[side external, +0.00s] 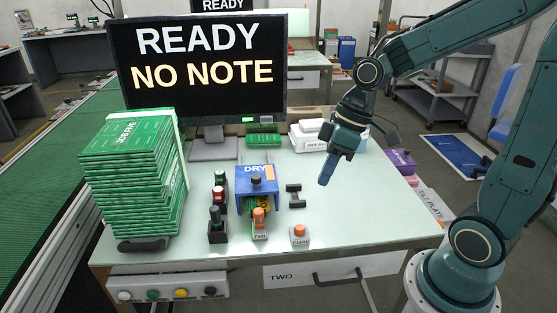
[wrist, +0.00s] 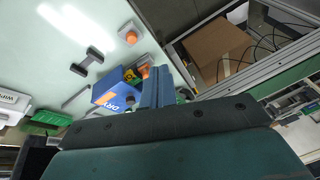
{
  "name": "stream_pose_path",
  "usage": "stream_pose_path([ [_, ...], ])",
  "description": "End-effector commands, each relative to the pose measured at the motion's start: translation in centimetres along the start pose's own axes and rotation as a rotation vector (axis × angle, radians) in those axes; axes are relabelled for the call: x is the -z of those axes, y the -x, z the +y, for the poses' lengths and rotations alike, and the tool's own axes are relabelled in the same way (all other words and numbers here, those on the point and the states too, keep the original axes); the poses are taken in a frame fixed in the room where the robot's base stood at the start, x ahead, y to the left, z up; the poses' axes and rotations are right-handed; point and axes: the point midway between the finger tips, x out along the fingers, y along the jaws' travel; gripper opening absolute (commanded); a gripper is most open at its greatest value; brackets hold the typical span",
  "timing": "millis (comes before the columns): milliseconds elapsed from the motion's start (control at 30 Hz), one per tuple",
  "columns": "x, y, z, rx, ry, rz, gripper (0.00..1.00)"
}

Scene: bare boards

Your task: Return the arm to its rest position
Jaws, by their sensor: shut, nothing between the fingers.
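My gripper (side external: 327,172) hangs over the right half of the pale work table (side external: 350,215), fingers pointing down and slightly left. Its blue fingers are together with nothing between them. They are clear of the objects on the table. In the wrist view the closed fingers (wrist: 157,88) stand up from the dark gripper body and overlap the blue DRY box (wrist: 112,90) in the picture. The arm reaches in from the right, bent at the elbow.
A tall stack of green boards (side external: 130,175) stands at the left. A monitor (side external: 200,70) reads READY NO NOTE. White boxes (side external: 310,138) stand behind. Table space at the right is clear.

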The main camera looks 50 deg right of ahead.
Motion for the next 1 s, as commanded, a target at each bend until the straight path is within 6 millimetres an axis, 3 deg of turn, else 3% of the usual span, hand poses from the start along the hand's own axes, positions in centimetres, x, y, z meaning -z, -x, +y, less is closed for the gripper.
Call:
stream_pose_path([
  [600,-4.3,7.4,-4.2,-0.281,-0.214,0.118,0.00],
  [1000,-7.3,10.1,-5.5,-0.355,-0.351,0.226,0.00],
])
